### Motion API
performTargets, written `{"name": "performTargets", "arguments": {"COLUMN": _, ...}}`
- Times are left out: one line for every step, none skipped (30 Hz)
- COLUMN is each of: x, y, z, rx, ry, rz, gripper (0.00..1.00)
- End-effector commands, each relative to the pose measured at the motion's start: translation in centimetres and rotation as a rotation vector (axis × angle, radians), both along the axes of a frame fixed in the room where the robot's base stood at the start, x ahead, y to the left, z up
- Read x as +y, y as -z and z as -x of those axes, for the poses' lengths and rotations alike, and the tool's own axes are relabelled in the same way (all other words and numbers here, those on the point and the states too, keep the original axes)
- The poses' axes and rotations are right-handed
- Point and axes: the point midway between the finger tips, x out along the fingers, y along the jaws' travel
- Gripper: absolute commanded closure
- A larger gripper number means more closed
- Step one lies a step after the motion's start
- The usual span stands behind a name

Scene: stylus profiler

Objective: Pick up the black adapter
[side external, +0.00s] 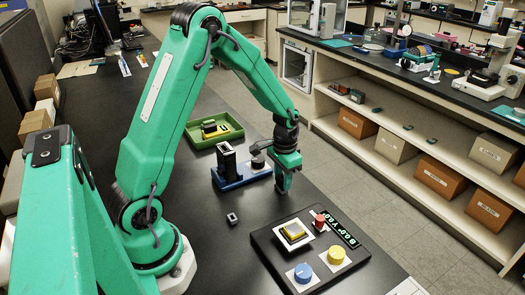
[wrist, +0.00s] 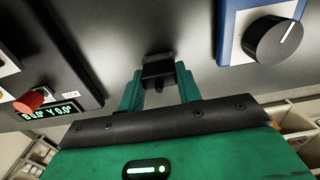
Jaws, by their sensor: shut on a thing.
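My gripper (side external: 283,188) hangs just above the black table, between the blue stage and the black control panel. In the wrist view, its two green fingers (wrist: 159,88) are shut on a small black block, the black adapter (wrist: 157,69), which sits between the fingertips. In the side view the fingers largely hide the adapter. I cannot tell whether its underside touches the table.
A blue stage (side external: 228,184) with a black post and dark knob stands just left of my gripper. A control panel (side external: 267,240) with knobs and a display lies nearer. A small black square piece (side external: 232,218) sits on open table. A green tray (side external: 233,134) lies behind.

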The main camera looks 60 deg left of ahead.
Motion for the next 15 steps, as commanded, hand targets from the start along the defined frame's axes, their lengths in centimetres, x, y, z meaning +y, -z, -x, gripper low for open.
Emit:
{"name": "performTargets", "arguments": {"x": 0.0, "y": -0.1, "z": 0.0, "rx": -0.001, "ry": 0.0, "rz": 0.0, "gripper": 0.88}}
{"name": "performTargets", "arguments": {"x": 0.0, "y": -0.2, "z": 0.0, "rx": -0.001, "ry": 0.0, "rz": 0.0, "gripper": 0.88}}
{"name": "performTargets", "arguments": {"x": 0.0, "y": -0.3, "z": 0.0, "rx": -0.001, "ry": 0.0, "rz": 0.0, "gripper": 0.88}}
{"name": "performTargets", "arguments": {"x": 0.0, "y": -0.4, "z": -0.1, "rx": -0.002, "ry": 0.0, "rz": 0.0, "gripper": 0.88}}
{"name": "performTargets", "arguments": {"x": 0.0, "y": -0.5, "z": -0.1, "rx": -0.002, "ry": 0.0, "rz": -0.001, "gripper": 0.88}}
{"name": "performTargets", "arguments": {"x": 0.0, "y": -0.8, "z": -0.1, "rx": -0.003, "ry": 0.0, "rz": -0.001, "gripper": 0.88}}
{"name": "performTargets", "arguments": {"x": 0.0, "y": -1.0, "z": -0.1, "rx": -0.003, "ry": 0.0, "rz": -0.001, "gripper": 0.88}}
{"name": "performTargets", "arguments": {"x": 0.0, "y": -1.3, "z": -0.1, "rx": -0.003, "ry": 0.0, "rz": -0.001, "gripper": 0.88}}
{"name": "performTargets", "arguments": {"x": 0.0, "y": -1.7, "z": -0.1, "rx": -0.004, "ry": 0.0, "rz": -0.001, "gripper": 0.88}}
{"name": "performTargets", "arguments": {"x": 0.0, "y": -2.0, "z": -0.1, "rx": -0.004, "ry": 0.0, "rz": -0.001, "gripper": 0.88}}
{"name": "performTargets", "arguments": {"x": 0.0, "y": -2.4, "z": -0.1, "rx": -0.004, "ry": 0.0, "rz": -0.001, "gripper": 0.88}}
{"name": "performTargets", "arguments": {"x": 0.0, "y": -2.9, "z": -0.1, "rx": -0.005, "ry": 0.0, "rz": -0.001, "gripper": 0.88}}
{"name": "performTargets", "arguments": {"x": 0.0, "y": -3.4, "z": -0.1, "rx": -0.005, "ry": 0.0, "rz": -0.001, "gripper": 0.88}}
{"name": "performTargets", "arguments": {"x": 0.0, "y": -3.9, "z": -0.1, "rx": -0.004, "ry": 0.0, "rz": -0.001, "gripper": 0.88}}
{"name": "performTargets", "arguments": {"x": -0.2, "y": -4.5, "z": 0.0, "rx": -0.005, "ry": 0.002, "rz": -0.001, "gripper": 0.88}}
